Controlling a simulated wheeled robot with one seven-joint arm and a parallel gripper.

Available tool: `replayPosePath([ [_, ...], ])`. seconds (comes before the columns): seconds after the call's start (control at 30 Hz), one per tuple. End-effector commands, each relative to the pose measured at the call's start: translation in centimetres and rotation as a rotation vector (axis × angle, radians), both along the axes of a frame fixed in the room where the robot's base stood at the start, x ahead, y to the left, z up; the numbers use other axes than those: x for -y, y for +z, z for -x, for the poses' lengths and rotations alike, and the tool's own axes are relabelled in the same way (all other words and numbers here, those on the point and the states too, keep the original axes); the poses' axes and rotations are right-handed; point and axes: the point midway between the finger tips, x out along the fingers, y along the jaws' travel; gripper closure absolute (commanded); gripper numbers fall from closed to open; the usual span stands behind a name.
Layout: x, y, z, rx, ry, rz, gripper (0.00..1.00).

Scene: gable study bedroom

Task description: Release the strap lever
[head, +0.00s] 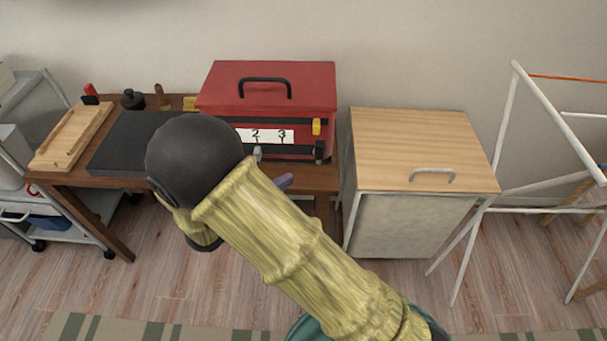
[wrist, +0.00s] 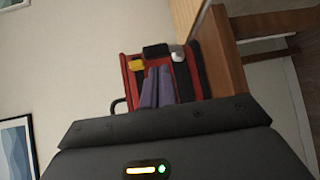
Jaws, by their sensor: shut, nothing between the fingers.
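A red box (head: 265,83) with a black top handle stands on the wooden bench. Its front has dark bands, a white strip numbered 2 and 3, a yellow piece (head: 316,126) and small grey-and-black fittings (head: 320,150) at the right end. The wrist view shows the yellow piece (wrist: 137,65), a black block (wrist: 155,50) and a silver knob (wrist: 177,53) on the red front. I cannot tell which fitting is the strap lever. My gripper (wrist: 158,74) has its purple fingers shut, pointing at the front; contact is unclear. My arm hides the front's left part in the head view.
A dark mat (head: 125,145) and a wooden tray (head: 72,135) lie left on the bench (head: 115,178). A wood-topped cabinet (head: 420,145) stands close on the right, beside a white rack (head: 540,100). The floor in front is mostly clear.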

Motion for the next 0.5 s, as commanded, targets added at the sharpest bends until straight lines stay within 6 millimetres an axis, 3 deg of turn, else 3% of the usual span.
replayPosePath([
  [0.03, -2.1, -1.4, 0.1, 0.055, 0.067, 0.016, 1.00],
  [0.13, -4.4, -1.5, 0.2, 0.132, 0.146, 0.025, 1.00],
  [0.5, -4.9, -1.3, 0.1, 0.150, 0.163, 0.024, 1.00],
])
